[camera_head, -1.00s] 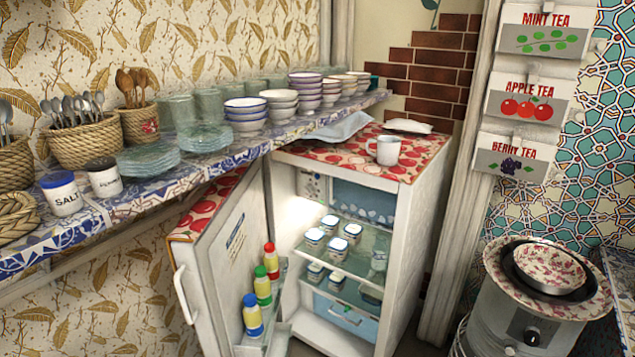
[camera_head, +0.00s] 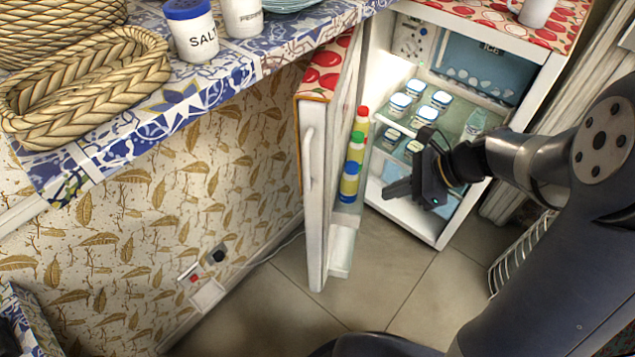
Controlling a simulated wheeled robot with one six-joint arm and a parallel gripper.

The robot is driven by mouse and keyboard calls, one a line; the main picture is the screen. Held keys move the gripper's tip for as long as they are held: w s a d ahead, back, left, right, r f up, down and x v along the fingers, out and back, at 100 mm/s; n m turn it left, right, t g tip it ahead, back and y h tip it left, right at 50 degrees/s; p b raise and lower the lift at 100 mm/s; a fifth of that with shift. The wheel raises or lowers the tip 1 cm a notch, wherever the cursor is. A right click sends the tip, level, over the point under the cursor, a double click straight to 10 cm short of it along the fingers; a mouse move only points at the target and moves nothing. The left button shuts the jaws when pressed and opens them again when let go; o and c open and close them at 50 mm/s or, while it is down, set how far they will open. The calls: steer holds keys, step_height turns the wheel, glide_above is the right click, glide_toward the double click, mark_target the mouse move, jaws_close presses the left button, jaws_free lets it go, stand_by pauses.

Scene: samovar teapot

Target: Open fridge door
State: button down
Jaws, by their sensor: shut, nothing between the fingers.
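The fridge (camera_head: 442,236) stands at the upper right with its interior lit and exposed. Its white door (camera_head: 316,215) is swung wide open to the left, its edge toward me, near the tiled shelf. The door handle (camera_head: 308,155) is on the door's outer face. Bottles with red, green and blue caps (camera_head: 350,180) stand in the door rack. My gripper (camera_head: 400,190) is in front of the fridge opening, right of the door and apart from the handle. Its fingers point left; it is shut and empty. It hides part of the lower interior.
Several small white jars (camera_head: 415,90) and a glass bottle (camera_head: 474,125) stand on the fridge shelves. A tiled counter shelf (camera_head: 130,120) with a salt shaker (camera_head: 192,35) and baskets overhangs at left. The tiled floor (camera_head: 270,310) is clear before the door.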

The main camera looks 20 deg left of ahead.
steer(key=b, duration=0.3)
glide_toward(323, 201)
steer(key=shift+m, duration=0.3)
steer(key=shift+w+d+f+x, duration=0.1)
steer(key=shift+x, duration=1)
steer(key=shift+w+d+f+x, duration=0.1)
steer(key=shift+x, duration=0.95)
steer(key=shift+d+f+x, duration=0.1)
steer(key=shift+x, duration=1)
steer(key=shift+a, duration=0.3)
steer(key=a+m+t+p, duration=0.1)
steer(key=a+m+t, duration=0.1)
steer(key=a, duration=0.9)
steer(key=shift+s+a+m, duration=0.2)
steer(key=shift+a+m, duration=0.1)
